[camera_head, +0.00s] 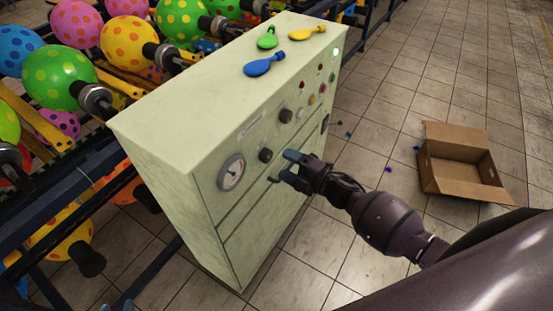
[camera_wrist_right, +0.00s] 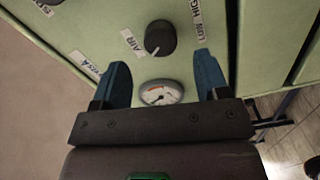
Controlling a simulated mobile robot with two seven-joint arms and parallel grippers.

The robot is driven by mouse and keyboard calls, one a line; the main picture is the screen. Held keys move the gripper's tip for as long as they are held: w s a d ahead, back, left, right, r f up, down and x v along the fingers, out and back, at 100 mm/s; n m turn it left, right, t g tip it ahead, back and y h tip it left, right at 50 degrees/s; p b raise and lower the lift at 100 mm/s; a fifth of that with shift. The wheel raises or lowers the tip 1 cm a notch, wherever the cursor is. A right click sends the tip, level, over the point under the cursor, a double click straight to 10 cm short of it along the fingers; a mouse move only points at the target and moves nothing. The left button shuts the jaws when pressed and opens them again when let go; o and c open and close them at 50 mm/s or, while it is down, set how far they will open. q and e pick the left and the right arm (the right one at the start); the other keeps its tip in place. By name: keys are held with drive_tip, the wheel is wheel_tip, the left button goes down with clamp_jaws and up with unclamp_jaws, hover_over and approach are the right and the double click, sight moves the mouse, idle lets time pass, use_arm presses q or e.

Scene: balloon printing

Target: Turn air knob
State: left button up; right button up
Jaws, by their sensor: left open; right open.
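The air knob (camera_wrist_right: 160,38) is a round black knob with a white pointer line, beside an "AIR" label on the pale green cabinet. In the head view it is the dark knob (camera_head: 266,155) right of the gauge. My right gripper (camera_head: 283,168) is open and empty in front of the panel, just below and right of that knob. In the right wrist view its blue fingers (camera_wrist_right: 162,62) are spread, with the knob beyond the tips, between their lines; no contact is visible. Only the blue tips of my left gripper (camera_head: 118,306) show at the bottom edge.
A round pressure gauge (camera_head: 231,172) sits beside the knob; it also shows in the wrist view (camera_wrist_right: 161,93). Another black knob (camera_head: 285,115) and several small buttons are farther along. Deflated balloons lie on the cabinet top (camera_head: 200,100). An open cardboard box (camera_head: 462,165) stands on the floor.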

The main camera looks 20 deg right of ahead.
drive_tip(key=shift+v, duration=2.75)
